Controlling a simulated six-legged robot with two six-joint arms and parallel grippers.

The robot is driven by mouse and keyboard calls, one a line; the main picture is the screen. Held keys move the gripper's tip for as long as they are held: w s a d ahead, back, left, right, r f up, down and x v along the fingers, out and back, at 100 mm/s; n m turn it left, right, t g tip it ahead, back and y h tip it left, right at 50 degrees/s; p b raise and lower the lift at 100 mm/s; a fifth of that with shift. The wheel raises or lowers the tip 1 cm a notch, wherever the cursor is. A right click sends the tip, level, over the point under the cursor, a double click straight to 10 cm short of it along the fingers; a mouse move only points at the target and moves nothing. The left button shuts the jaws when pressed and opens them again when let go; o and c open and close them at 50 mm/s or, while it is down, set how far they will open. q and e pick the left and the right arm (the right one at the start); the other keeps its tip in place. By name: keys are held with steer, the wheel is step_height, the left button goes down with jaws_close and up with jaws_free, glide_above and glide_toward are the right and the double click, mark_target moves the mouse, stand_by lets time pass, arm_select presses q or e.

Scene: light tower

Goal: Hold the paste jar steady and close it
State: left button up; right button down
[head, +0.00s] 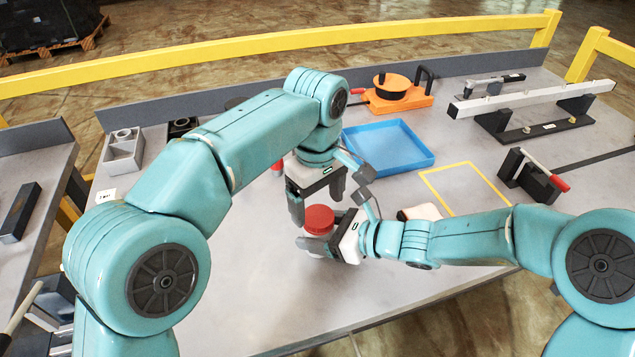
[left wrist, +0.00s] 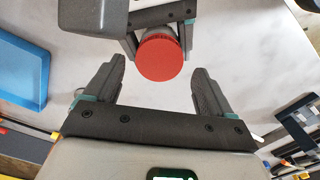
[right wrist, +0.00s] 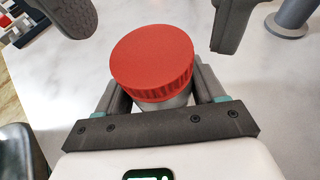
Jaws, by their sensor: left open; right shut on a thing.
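The paste jar has a red ribbed lid (head: 319,219), and the lid is on top of the jar body. In the right wrist view the lid (right wrist: 152,60) sits above a pale jar body (right wrist: 165,103). My right gripper (head: 322,240) is shut on the jar body below the lid. My left gripper (head: 318,200) is open and empty, above and beside the lid. In the left wrist view the red lid (left wrist: 160,58) lies just beyond the open fingers, roughly between their tips. Most of the jar body is hidden by the right gripper.
A blue tray (head: 388,148) lies behind the grippers, with a yellow-outlined area (head: 465,187) to its right. An orange device (head: 398,95) stands at the back. A black clamp with a red handle (head: 535,176) is at the right. The front of the table is clear.

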mark_target(319, 233)
arm_select(q)
steer(key=shift+f, duration=1.3)
steer(key=c, duration=1.1)
steer(key=m, duration=0.6)
steer(key=o, duration=1)
steer(key=shift+o, duration=0.8)
steer(key=shift+d, duration=0.1)
